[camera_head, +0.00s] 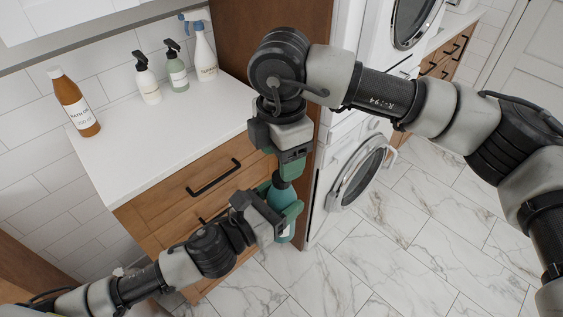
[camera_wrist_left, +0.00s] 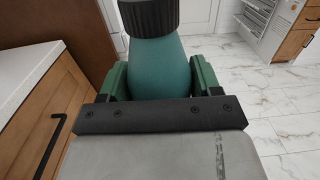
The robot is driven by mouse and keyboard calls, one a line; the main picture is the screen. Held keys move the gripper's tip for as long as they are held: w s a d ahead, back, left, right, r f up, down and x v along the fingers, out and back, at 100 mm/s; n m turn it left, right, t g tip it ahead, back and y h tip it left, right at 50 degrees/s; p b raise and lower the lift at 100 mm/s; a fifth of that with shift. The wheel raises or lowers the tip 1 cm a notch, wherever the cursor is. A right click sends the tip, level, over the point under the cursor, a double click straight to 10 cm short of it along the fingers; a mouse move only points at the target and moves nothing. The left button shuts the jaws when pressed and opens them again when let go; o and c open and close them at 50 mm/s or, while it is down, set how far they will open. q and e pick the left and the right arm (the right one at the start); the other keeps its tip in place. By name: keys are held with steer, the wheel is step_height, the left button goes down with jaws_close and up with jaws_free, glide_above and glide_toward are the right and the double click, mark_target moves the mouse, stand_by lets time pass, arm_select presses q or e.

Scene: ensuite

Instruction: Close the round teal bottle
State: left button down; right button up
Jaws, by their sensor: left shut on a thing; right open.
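The round teal bottle (camera_head: 281,197) is held upright in front of the wooden cabinet. My left gripper (camera_head: 284,214) is shut around its body; in the left wrist view the bottle (camera_wrist_left: 155,68) sits between the green fingers. A dark ridged cap (camera_wrist_left: 149,16) is at the bottle's top, and whether it is fully tightened cannot be told. My right gripper (camera_head: 290,173) is open, pointing down directly above the bottle's top. Its fingers partly hide the cap in the head view, and contact with the cap cannot be made out.
The white countertop (camera_head: 150,137) holds a brown bottle (camera_head: 74,103), a black-pump white bottle (camera_head: 147,80), a green pump bottle (camera_head: 177,72) and a spray bottle (camera_head: 204,55) at the back. Drawers with black handles (camera_head: 213,178) are beside the grippers. A washing machine (camera_head: 358,172) stands right; marble floor is clear.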

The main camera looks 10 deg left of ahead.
steer(key=shift+c, duration=0.3)
steer(key=n, duration=0.5)
steer(key=shift+r, duration=0.25)
steer(key=n, duration=0.4)
steer(key=shift+r, duration=0.15)
steer(key=n, duration=0.6)
steer(key=shift+r+n, duration=0.3)
steer(key=shift+n, duration=0.1)
steer(key=n, duration=0.4)
steer(key=shift+r, duration=0.15)
steer(key=n, duration=0.4)
steer(key=shift+r+n, duration=0.2)
steer(key=shift+n, duration=0.1)
steer(key=n, duration=0.4)
steer(key=shift+r, duration=0.15)
steer(key=n, duration=0.6)
steer(key=shift+r, duration=0.3)
steer(key=n, duration=0.4)
steer(key=shift+r+n, duration=0.15)
steer(key=shift+n, duration=0.25)
